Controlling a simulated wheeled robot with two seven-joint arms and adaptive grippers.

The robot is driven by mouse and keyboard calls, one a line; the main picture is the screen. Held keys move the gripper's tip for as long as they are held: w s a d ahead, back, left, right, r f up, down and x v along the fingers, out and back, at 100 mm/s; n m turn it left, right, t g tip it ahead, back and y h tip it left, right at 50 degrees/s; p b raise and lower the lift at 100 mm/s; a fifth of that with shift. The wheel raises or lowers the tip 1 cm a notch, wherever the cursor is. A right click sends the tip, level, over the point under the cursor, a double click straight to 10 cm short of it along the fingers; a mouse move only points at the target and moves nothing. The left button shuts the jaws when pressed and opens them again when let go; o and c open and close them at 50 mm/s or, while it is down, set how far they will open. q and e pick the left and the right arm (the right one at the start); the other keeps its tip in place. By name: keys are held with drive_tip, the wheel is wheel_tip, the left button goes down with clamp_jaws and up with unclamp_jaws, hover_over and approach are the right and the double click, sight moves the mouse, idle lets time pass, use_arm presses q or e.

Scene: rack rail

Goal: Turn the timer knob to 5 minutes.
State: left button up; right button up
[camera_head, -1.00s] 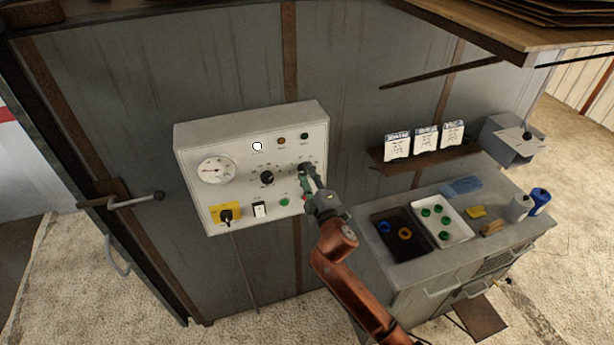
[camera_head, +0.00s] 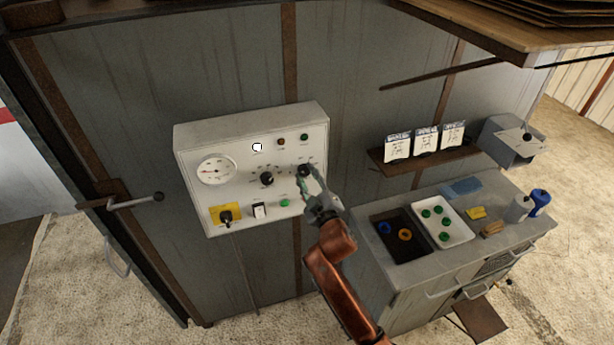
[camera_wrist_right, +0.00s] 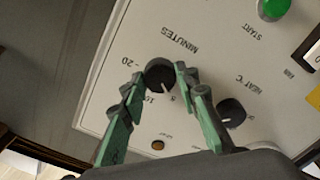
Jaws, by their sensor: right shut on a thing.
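The timer knob (camera_wrist_right: 159,74) is a black round knob on the white control panel, beside the word MINUTES and a printed scale. A pale mark on it points to the lower right in the right wrist view; I cannot read the exact setting. The knob also shows at the panel's right side in the head view (camera_head: 304,170). My right gripper (camera_wrist_right: 160,76) has one green finger on each side of the knob and is shut on it. It also shows in the head view (camera_head: 309,178). My left gripper is not in view.
A second black knob (camera_head: 266,179), a gauge (camera_head: 216,169), a yellow-plated switch (camera_head: 226,216) and a green start button (camera_head: 285,202) share the panel. A bench (camera_head: 480,240) with trays stands at right, below a small shelf (camera_head: 400,162). A lever handle (camera_head: 135,201) sticks out at left.

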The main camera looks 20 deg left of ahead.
drive_tip(key=shift+f, duration=0.1)
drive_tip(key=o, duration=1.1)
drive_tip(key=shift+o, duration=0.2)
drive_tip(key=v, duration=1.2)
